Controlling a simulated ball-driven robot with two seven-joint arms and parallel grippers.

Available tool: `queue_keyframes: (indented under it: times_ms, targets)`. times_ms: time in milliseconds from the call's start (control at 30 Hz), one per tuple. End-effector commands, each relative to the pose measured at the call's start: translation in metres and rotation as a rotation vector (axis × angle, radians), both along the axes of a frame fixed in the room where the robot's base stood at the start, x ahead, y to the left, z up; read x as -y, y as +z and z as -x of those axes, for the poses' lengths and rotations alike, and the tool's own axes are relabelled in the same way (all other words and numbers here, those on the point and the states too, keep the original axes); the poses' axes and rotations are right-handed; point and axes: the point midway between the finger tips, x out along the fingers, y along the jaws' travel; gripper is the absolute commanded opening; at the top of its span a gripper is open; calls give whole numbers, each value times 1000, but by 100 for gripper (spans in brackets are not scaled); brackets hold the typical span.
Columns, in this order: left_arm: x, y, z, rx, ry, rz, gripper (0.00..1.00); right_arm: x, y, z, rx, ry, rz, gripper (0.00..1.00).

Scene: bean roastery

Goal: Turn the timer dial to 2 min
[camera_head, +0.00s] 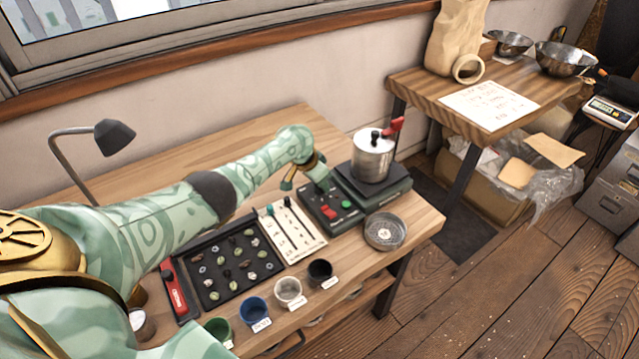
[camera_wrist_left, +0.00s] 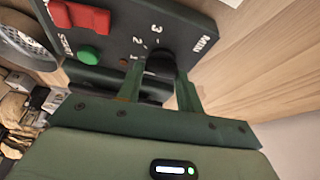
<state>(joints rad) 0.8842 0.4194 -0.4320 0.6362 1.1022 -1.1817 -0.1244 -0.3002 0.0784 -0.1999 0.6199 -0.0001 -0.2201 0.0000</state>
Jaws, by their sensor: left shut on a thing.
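The timer dial (camera_wrist_left: 160,64) is a dark knob on the black control panel (camera_wrist_left: 118,22), beside printed numbers and the word MIN. My left gripper (camera_wrist_left: 160,70) is shut on the dial, one green finger on each side. Which number the dial points at cannot be made out. In the head view my left gripper (camera_head: 316,178) is at the far left end of the control panel (camera_head: 318,206) and hides the dial. A red switch (camera_wrist_left: 82,17) and a green button (camera_wrist_left: 87,54) sit on the same panel. My right gripper is not in view.
A metal pot (camera_head: 372,158) with a red handle stands behind the panel. A round metal dish (camera_head: 385,231) is to its right. A lamp (camera_head: 113,136) stands at left.

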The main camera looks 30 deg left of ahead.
Motion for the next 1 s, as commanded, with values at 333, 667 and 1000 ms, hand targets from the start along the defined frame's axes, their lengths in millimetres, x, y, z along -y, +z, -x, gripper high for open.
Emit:
queue_keyframes:
  times_ms: [333, 667, 1000]
  targets:
    - [0, -5, 1, -6, -282, 0, 14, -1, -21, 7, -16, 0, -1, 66]
    - [-1, -3, 1, -5, -429, 0, 14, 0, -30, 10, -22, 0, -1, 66]
    - [-1, -2, 1, -6, -465, -1, 14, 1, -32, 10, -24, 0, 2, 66]
